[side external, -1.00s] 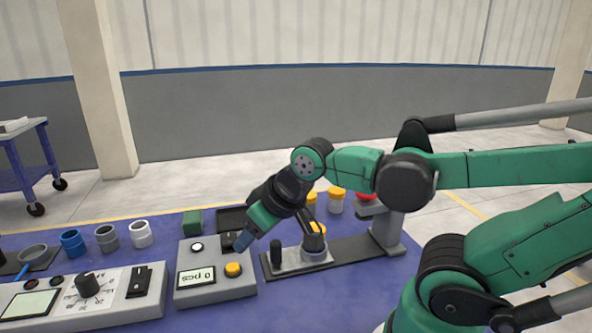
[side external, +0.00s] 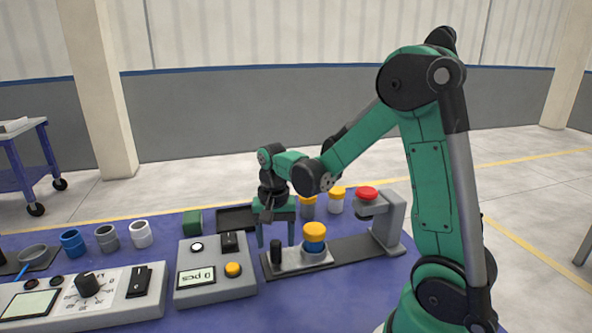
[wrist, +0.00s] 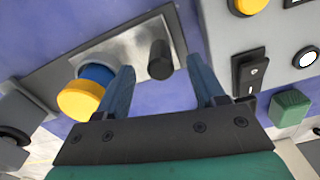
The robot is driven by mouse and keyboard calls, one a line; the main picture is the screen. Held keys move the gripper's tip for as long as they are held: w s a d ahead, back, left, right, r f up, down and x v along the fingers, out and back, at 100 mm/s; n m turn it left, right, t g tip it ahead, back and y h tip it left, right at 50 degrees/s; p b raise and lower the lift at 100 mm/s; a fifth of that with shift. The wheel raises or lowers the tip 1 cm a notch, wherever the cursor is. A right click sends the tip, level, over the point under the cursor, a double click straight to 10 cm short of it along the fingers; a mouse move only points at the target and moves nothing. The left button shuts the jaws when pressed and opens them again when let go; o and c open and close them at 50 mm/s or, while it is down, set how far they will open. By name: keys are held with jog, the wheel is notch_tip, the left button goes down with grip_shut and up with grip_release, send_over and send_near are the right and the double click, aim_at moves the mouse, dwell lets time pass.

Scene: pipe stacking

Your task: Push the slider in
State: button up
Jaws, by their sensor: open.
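The slider (side external: 316,261) is a metal plate on a dark rail. It carries an upright black knob (side external: 276,252) at its left end and a blue-and-yellow piece (side external: 314,237) beside it. In the wrist view the plate (wrist: 122,48), knob (wrist: 160,60) and yellow-topped piece (wrist: 80,100) show again. My gripper (side external: 276,240) points down above the knob, fingers spread. In the wrist view the knob lies between my open fingertips (wrist: 160,70), with visible space on both sides. I cannot tell how far down the fingers reach.
A press with a red top (side external: 367,193) stands at the rail's right end. A grey counter box (side external: 216,270) with a yellow button stands close to the left. Yellow-lidded jars (side external: 336,201) stand behind, and a black tray (side external: 236,218) lies behind the box. The blue table front is clear.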

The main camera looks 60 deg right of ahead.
jog(key=shift+f, duration=1.7)
grip_shut()
